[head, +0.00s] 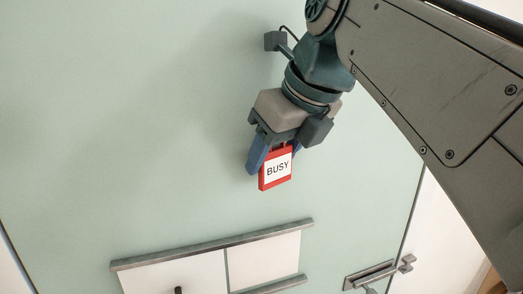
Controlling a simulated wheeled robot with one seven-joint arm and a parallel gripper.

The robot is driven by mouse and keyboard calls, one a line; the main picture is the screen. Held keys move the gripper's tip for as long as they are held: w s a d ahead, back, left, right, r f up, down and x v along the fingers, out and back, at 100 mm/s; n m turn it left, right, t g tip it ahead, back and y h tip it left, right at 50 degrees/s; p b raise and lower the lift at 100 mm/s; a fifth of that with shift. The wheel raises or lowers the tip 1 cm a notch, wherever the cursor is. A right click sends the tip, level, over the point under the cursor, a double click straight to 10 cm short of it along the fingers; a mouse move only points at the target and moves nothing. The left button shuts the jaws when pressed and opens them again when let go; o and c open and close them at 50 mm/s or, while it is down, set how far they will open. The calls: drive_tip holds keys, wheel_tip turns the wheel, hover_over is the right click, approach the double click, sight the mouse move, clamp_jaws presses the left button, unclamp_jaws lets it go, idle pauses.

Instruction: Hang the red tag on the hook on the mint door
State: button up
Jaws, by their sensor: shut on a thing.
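The red tag (275,167) has a white face that reads BUSY. It hangs in my gripper (271,156), which is shut on its top part. The blue fingers sit at the tag's upper edge and left side. The tag is slightly tilted and is in front of the mint door (120,110). I cannot tell how far it is from the door's surface. No hook shows clearly on the door; my gripper and arm cover part of the door.
Below the tag, a grey rail (215,244) runs above white panels (265,262) on the door. A small dark peg (178,290) shows at the bottom edge. A metal door handle (370,276) is at the lower right. The door's left side is bare.

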drive_tip(key=o, duration=1)
drive_tip(key=shift+s, duration=0.1)
